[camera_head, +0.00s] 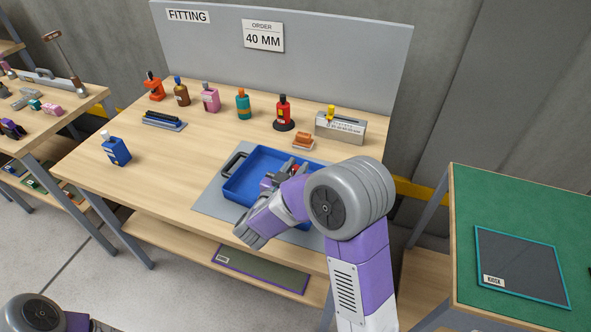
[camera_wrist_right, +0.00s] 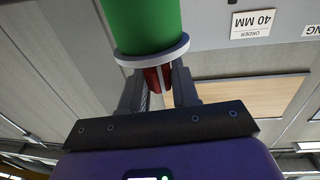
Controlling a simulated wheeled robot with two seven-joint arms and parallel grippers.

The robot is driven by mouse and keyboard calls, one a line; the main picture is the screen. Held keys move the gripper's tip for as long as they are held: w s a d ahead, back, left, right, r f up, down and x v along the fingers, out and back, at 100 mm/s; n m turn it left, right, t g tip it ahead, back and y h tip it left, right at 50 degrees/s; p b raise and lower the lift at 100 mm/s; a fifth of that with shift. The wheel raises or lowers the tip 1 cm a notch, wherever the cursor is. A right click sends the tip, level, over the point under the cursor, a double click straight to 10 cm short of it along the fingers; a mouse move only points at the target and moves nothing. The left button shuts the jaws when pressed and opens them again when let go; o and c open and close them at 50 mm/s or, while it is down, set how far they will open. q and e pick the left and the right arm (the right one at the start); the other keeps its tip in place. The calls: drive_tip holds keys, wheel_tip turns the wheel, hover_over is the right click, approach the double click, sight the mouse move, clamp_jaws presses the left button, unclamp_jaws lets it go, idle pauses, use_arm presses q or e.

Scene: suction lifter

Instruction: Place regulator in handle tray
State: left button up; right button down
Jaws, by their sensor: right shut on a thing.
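My right gripper (camera_wrist_right: 158,84) is shut on the red part of a thing I take to be the regulator. In the right wrist view it has a green cylinder (camera_wrist_right: 146,22) and a pale round flange beyond the red part. In the head view the gripper (camera_head: 282,177) is over the blue handle tray (camera_head: 236,189), and my arm hides most of it and what it holds. A bit of red shows there. I cannot tell whether the held thing touches the tray floor. The tray has a black handle at its left and lies on a grey mat. My left gripper is out of view.
A blue bottle (camera_head: 116,150) stands at the table's left. Several bottles, including a red one (camera_head: 283,112), line the back, with a grey block (camera_head: 341,127) at the right. A grey board (camera_head: 330,55) closes the back. A green-topped table (camera_head: 520,210) is at the right.

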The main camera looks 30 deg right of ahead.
drive_tip(key=shift+f, duration=0.15)
drive_tip(key=c, duration=0.8)
unclamp_jaws()
drive_tip(key=shift+c, duration=0.2)
drive_tip(key=shift+a+r, duration=0.15)
drive_tip(key=shift+r, duration=0.1)
drive_tip(key=p+v, duration=0.2)
drive_tip(key=v, duration=0.9)
drive_tip(key=shift+s+a, duration=0.2)
drive_tip(key=shift+s, duration=0.1)
